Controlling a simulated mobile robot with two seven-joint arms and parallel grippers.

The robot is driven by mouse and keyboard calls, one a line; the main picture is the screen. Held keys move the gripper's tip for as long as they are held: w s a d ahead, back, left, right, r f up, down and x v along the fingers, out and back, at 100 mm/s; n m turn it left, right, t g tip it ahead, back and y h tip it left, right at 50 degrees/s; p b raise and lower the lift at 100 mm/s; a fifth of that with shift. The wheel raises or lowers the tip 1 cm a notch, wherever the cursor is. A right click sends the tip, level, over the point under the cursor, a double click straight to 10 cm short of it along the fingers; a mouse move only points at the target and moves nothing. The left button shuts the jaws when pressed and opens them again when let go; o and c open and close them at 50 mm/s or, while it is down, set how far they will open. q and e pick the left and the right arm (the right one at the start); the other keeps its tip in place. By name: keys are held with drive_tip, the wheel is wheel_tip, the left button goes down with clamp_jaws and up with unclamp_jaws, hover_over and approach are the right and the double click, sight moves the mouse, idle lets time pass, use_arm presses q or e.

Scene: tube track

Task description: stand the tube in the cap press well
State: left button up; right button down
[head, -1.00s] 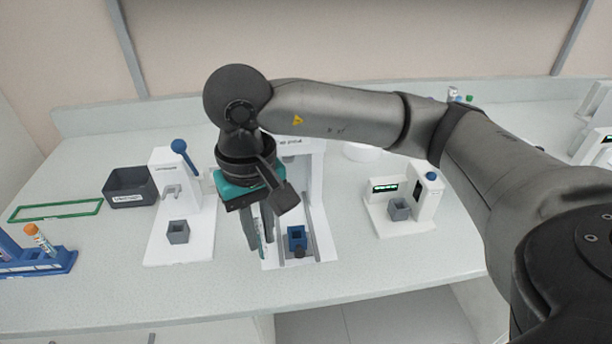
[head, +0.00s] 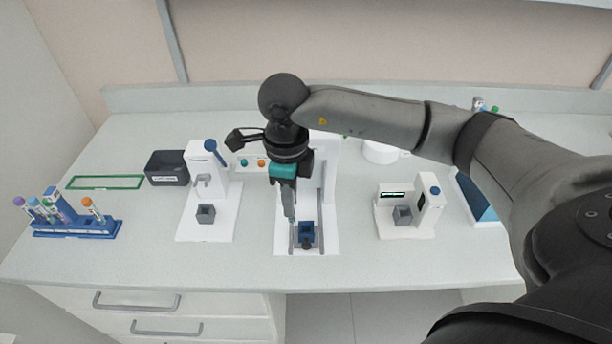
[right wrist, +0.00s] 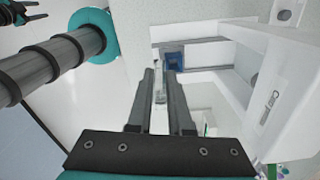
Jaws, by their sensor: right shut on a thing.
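My right gripper (head: 288,212) is shut on a slim clear tube (right wrist: 160,86), which stands between its fingers in the right wrist view. The fingers hide most of the tube in the head view. The gripper points down over the middle white machine (head: 282,243), just left of and behind its blue well (head: 306,229). The well also shows in the right wrist view (right wrist: 175,60), beyond the fingertips, with the tube apart from it. A label starting "Cap" is on the machine's white body (right wrist: 272,98). My left gripper (right wrist: 30,14) shows small at a corner of the right wrist view.
A white lever machine (head: 190,226) with a grey well stands left, and a small white device (head: 384,224) with a display stands right. A blue rack (head: 75,231) holds several tubes. A dark bin (head: 166,170) and green frame (head: 72,184) are behind. The bench front is clear.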

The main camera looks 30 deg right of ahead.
use_arm(q)
drive_tip(key=shift+s+d+r, duration=0.15)
drive_tip(key=shift+s+r, duration=0.15)
drive_tip(key=shift+r, duration=0.25)
use_arm(e)
drive_tip(key=d+f+m, duration=0.4)
drive_tip(key=f+m, duration=0.1)
drive_tip(key=m, duration=0.7)
drive_tip(key=shift+w+m, duration=0.3)
drive_tip(key=shift+w, duration=0.1)
use_arm(q)
drive_tip(key=shift+f, duration=0.45)
use_arm(e)
drive_tip(key=shift+f, duration=0.45)
use_arm(q)
drive_tip(key=shift+w+f+b, duration=0.1)
drive_tip(key=shift+f+b, duration=0.3)
drive_tip(key=shift+b, duration=0.2)
use_arm(e)
drive_tip(key=shift+f, duration=0.5)
use_arm(q)
drive_tip(key=shift+f, duration=0.1)
use_arm(e)
drive_tip(key=shift+f, duration=0.1)
